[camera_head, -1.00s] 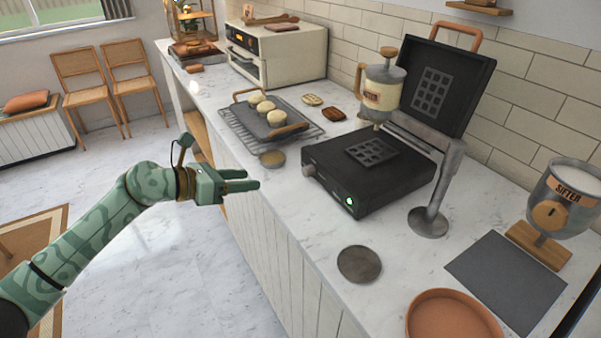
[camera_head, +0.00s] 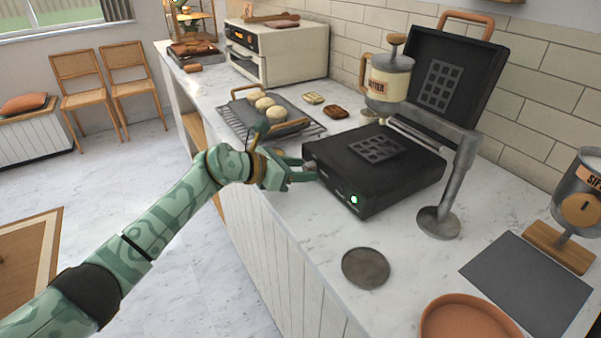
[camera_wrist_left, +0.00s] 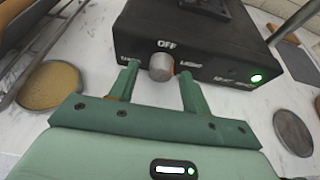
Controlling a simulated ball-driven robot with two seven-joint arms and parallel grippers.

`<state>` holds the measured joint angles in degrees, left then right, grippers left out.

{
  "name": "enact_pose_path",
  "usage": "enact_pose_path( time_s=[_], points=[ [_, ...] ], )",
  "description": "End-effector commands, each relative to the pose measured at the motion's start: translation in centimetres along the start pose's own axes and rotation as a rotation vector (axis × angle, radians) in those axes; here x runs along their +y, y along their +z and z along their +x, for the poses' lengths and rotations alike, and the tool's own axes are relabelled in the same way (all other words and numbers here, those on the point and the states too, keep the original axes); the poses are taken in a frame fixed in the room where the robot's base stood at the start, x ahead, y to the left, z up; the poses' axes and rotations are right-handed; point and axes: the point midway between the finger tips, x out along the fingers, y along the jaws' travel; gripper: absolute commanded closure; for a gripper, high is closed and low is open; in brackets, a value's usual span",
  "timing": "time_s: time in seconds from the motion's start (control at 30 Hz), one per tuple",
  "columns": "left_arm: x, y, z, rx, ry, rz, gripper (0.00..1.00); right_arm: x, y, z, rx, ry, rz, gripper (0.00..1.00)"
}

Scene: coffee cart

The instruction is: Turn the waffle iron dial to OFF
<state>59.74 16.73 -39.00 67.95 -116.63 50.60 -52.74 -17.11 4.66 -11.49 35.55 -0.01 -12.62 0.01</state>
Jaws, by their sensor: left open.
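The black waffle iron (camera_head: 400,175) stands on the counter with its lid raised and a green light lit on its front. In the left wrist view the iron's front (camera_wrist_left: 215,62) carries a grey dial (camera_wrist_left: 161,67), with the word OFF above it and more lettering at its left and right. My left gripper (camera_head: 312,170) is at the iron's front left corner. Its open fingers (camera_wrist_left: 160,80) stand on either side of the dial, with a gap visible on each side. The dial's pointer cannot be made out. My right gripper is not in view.
A batter dispenser (camera_head: 386,82) on a metal stand (camera_head: 438,222) rises beside the iron. A round grey disc (camera_head: 365,268), a terracotta dish (camera_head: 468,318) and a grey mat (camera_head: 530,285) lie in front. A rack with a tray (camera_head: 300,140) is behind my gripper.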

Motion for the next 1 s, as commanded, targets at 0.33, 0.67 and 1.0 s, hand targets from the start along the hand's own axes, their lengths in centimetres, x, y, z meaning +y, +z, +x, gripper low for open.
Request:
enact_pose_path(
  time_s=[0.33, 0.67, 1.0],
  points=[
    [0.03, 0.09, 0.32, -0.001, 0.001, 0.0, 0.58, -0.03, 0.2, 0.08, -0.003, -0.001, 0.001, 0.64],
    [0.05, 0.05, 0.31, 0.0, -0.001, -0.005, 0.97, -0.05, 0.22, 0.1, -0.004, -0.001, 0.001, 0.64],
    [0.22, -0.09, 0.37, 0.001, -0.049, -0.123, 0.97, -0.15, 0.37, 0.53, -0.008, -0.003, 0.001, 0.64]
  ],
)
